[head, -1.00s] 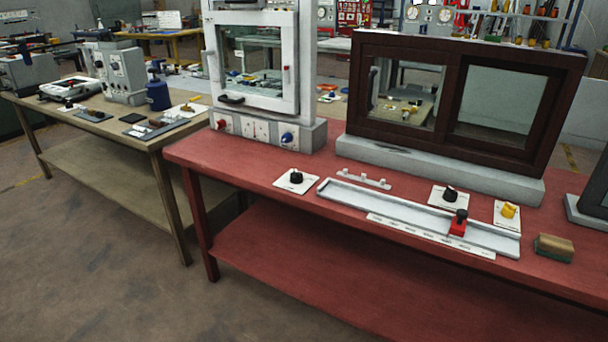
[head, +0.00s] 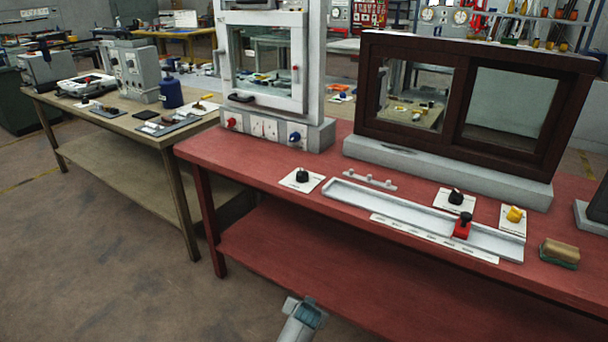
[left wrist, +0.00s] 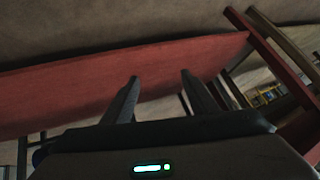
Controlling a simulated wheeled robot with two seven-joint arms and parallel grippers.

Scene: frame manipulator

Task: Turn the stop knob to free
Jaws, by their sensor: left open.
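Several knobs show on the red bench in the head view, and their labels are too small to read, so I cannot tell which is the stop knob. A black knob (head: 302,175) sits on a white plate left of the rail. Another black knob (head: 455,196) and a yellow knob (head: 514,214) sit on white plates at the right. My left gripper (left wrist: 160,77) is open and empty in the left wrist view, with no knob between its fingers. In the head view, a grey part of my arm shows at the bottom, in front of the bench. My right gripper is not visible.
The red bench (head: 240,160) carries a white rail (head: 390,208) with a red slider (head: 462,226), a brown-framed window (head: 460,100), a white cabinet (head: 268,60) and a sponge-like block (head: 559,252). A wooden table (head: 65,105) stands at the left.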

